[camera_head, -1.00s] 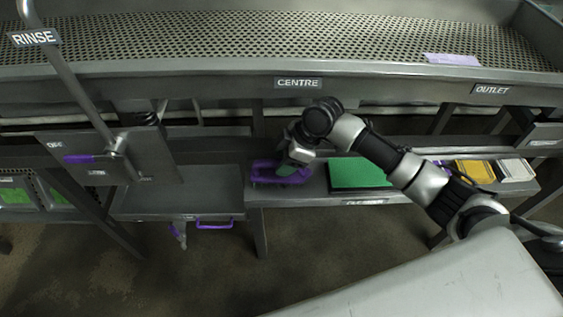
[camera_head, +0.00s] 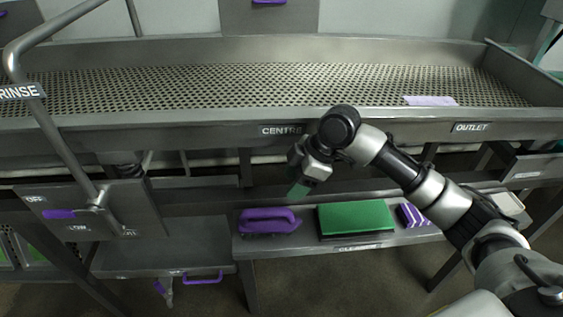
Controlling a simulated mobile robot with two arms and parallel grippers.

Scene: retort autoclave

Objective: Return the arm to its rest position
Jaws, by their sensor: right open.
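My right arm comes in from the lower right. Its gripper (camera_head: 300,188) hangs above the lower shelf, near the purple-handled brush (camera_head: 268,221), and points downward. It is open, with nothing visible between its fingers; a greenish fingertip part shows at its end. The brush lies on the shelf just below and left of the gripper, apart from it. My left gripper is not in view.
A green pad (camera_head: 356,217) and a purple-striped item (camera_head: 411,215) lie on the shelf (camera_head: 300,247). Above is the perforated trough (camera_head: 250,90) with a lilac cloth (camera_head: 430,101). The rinse pipe (camera_head: 62,140) and lever panel (camera_head: 80,212) stand at left.

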